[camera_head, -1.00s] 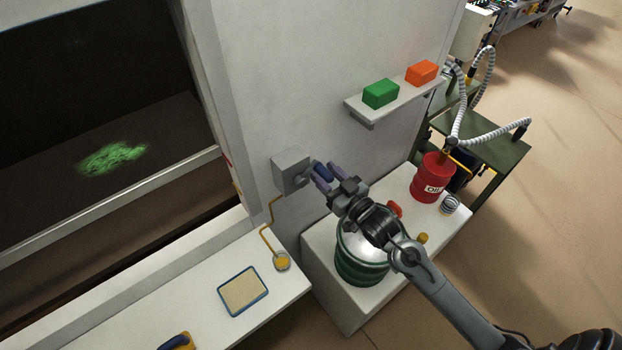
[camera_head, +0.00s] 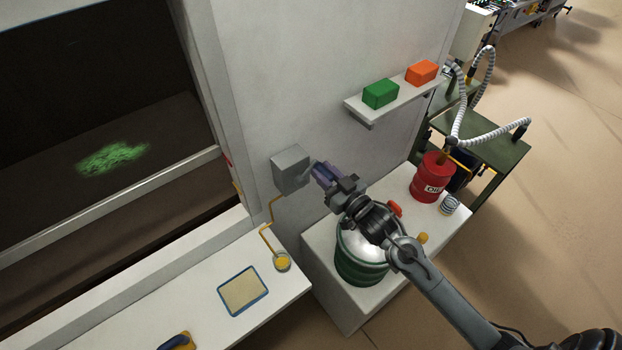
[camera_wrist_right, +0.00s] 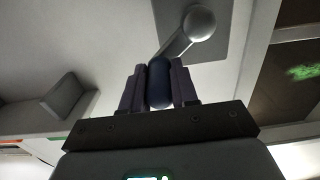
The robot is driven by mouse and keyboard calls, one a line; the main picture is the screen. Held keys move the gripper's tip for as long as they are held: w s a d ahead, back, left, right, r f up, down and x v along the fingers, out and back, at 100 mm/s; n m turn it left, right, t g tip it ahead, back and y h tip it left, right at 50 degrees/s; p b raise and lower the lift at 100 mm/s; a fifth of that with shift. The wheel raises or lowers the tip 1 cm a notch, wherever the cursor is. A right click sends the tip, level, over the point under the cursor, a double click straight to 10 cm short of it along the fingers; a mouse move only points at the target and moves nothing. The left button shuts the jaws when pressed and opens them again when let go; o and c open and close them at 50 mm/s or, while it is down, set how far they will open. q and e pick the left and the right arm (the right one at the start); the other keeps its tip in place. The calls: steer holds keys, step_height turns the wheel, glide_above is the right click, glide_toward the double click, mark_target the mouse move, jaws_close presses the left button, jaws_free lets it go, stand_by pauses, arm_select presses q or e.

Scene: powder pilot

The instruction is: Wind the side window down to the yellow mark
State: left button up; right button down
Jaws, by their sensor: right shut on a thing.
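The side window (camera_head: 70,90) is the dark pane at the left, with a pale bottom rail (camera_head: 110,203) above a brown gap. On the frame's edge are a small red mark (camera_head: 228,160) and, lower, a yellow mark (camera_head: 237,188). The rail's end is nearer the red mark. A grey crank box (camera_head: 291,168) sits on the wall. My right gripper (camera_head: 322,172) is shut on the crank's dark blue grip (camera_wrist_right: 159,84), between both fingers in the right wrist view. The crank arm (camera_wrist_right: 182,38) runs up right to its round hub. My left gripper is out of view.
A wall shelf (camera_head: 390,100) with green and orange blocks is above right of my arm. A green drum (camera_head: 360,268) stands under my wrist, with a red can (camera_head: 432,177) farther right. A sill (camera_head: 190,310) holds a framed pad and a yellow-bottomed dish.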

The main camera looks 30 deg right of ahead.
steer(key=shift+d+f+b, duration=0.3)
steer(key=shift+d+f, duration=0.05)
steer(key=shift+f, duration=0.5)
steer(key=shift+d+f+b, duration=0.3)
steer(key=shift+f, duration=0.55)
steer(key=f, duration=0.1)
steer(key=a+f+b, duration=0.1)
steer(key=f, duration=0.1)
steer(key=shift+f, duration=0.25)
